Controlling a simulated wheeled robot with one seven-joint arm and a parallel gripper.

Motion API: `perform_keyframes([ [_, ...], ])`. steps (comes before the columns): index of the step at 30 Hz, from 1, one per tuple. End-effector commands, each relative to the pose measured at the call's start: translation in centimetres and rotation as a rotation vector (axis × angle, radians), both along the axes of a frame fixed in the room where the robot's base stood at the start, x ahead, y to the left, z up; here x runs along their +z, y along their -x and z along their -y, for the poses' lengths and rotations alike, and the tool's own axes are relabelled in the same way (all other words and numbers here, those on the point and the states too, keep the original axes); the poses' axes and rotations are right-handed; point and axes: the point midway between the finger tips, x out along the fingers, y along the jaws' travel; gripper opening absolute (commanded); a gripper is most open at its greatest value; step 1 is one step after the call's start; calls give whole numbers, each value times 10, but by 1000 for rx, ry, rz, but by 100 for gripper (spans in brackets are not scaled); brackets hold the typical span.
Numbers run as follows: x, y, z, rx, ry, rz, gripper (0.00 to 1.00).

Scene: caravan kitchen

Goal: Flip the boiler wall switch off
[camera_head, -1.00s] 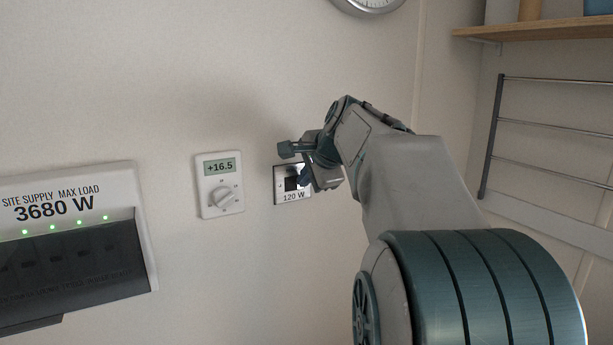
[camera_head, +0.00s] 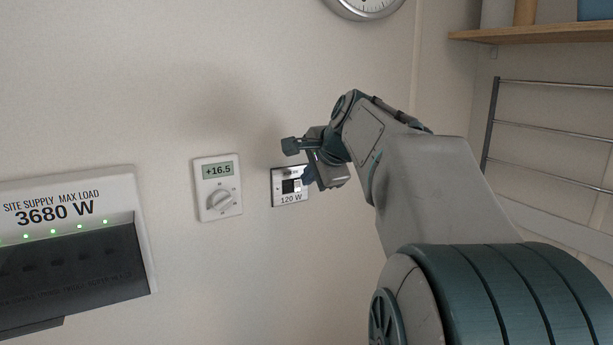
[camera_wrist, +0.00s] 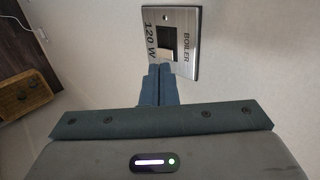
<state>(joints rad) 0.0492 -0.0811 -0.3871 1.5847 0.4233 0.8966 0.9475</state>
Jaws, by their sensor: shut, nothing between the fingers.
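The boiler wall switch is a silver plate with a dark rocker, marked "120 W" (camera_head: 291,199), on the wall right of the thermostat. In the wrist view the boiler switch plate (camera_wrist: 188,40) shows the word "BOILER" and a dark rocker at its middle. My gripper (camera_head: 308,178) is at the right edge of the plate in the head view and hides part of it. In the wrist view my gripper's fingers (camera_wrist: 158,72) are together and empty, their tips by the plate's lower left edge. I cannot tell whether they touch it.
A thermostat reading +16.5 (camera_head: 218,187) is on the wall just left of the switch. A site supply panel (camera_head: 70,190) marked 3680 W is further left. A clock (camera_head: 365,6), a wooden shelf (camera_head: 540,34) and a metal rack (camera_head: 550,132) are above and to the right.

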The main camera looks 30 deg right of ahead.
Motion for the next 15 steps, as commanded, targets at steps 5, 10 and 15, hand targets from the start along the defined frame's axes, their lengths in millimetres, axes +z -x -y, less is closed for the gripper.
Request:
perform_keyframes([
  [5,28,27,1,0,3,6,0],
  [10,56,49,5,-5,3,3,0],
  [15,75,63,5,-6,1,2,0],
])
